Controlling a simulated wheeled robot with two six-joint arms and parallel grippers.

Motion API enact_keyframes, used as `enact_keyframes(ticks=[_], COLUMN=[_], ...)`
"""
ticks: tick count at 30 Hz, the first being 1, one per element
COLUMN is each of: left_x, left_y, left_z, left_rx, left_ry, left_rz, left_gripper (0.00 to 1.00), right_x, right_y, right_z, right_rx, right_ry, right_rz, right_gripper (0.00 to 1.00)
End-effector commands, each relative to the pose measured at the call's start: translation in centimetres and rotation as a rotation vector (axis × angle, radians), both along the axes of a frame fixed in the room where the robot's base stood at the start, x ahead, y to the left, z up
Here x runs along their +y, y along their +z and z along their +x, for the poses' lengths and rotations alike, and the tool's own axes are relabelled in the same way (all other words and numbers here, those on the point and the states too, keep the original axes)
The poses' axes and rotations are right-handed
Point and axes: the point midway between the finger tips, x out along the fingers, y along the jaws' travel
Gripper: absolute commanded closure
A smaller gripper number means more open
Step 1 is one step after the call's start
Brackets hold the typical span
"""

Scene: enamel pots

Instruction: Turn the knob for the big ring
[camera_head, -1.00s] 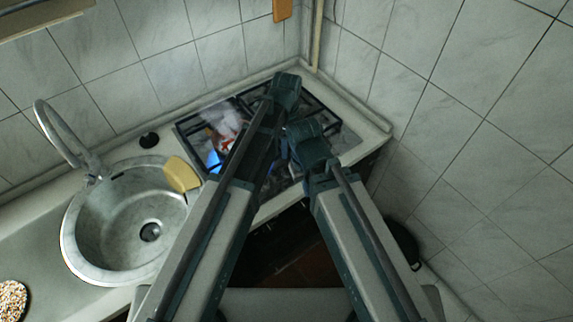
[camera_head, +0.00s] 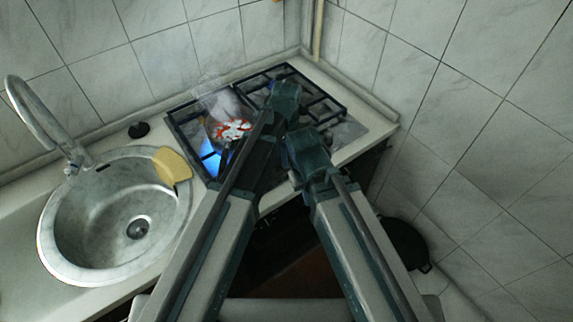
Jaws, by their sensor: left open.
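The gas stove (camera_head: 353,131) stands in the corner with black grates over its burners. A red and white pot (camera_head: 233,129) steams on the left side. The knobs and the big ring cannot be made out behind my arms.
A round steel sink (camera_head: 75,225) with a tap (camera_head: 38,120) is on the left. A yellow sponge-like piece (camera_head: 172,165) lies on its rim. A black stopper (camera_head: 139,130) lies behind it. A dark round pan (camera_head: 405,245) is low at the right. Tiled walls close the corner.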

Motion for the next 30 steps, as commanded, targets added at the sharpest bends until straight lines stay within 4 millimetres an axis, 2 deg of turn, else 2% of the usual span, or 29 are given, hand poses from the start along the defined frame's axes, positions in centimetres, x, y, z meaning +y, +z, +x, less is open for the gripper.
enact_keyframes(ticks=[1, 6, 17, 27, 29, 30], left_x=[0.0, 0.0, 0.0, 0.0, 0.0, 0.0], left_y=[-1.4, -2.8, -2.8, -2.8, -2.8, -2.8], left_z=[0.0, 0.0, 0.0, 0.0, 0.0, 0.0], left_rx=[0.000, 0.000, 0.000, 0.000, 0.000, 0.000], left_ry=[0.000, 0.000, 0.000, 0.000, 0.000, 0.000], left_rz=[0.000, 0.000, 0.000, 0.000, 0.000, 0.000], left_gripper=[0.26, 0.26, 0.28, 0.89, 1.00, 1.00], right_x=[0.0, 0.0, 0.0, 0.0, 0.0, 0.0], right_y=[-1.4, -2.8, -2.8, -2.8, -2.8, -2.8], right_z=[0.0, 0.0, 0.0, 0.0, 0.0, 0.0], right_rx=[0.000, 0.000, 0.000, 0.000, 0.000, 0.000], right_ry=[0.000, 0.000, 0.000, 0.000, 0.000, 0.000], right_rz=[0.000, 0.000, 0.000, 0.000, 0.000, 0.000], right_gripper=[1.00, 1.00, 1.00, 1.00, 1.00, 1.00])
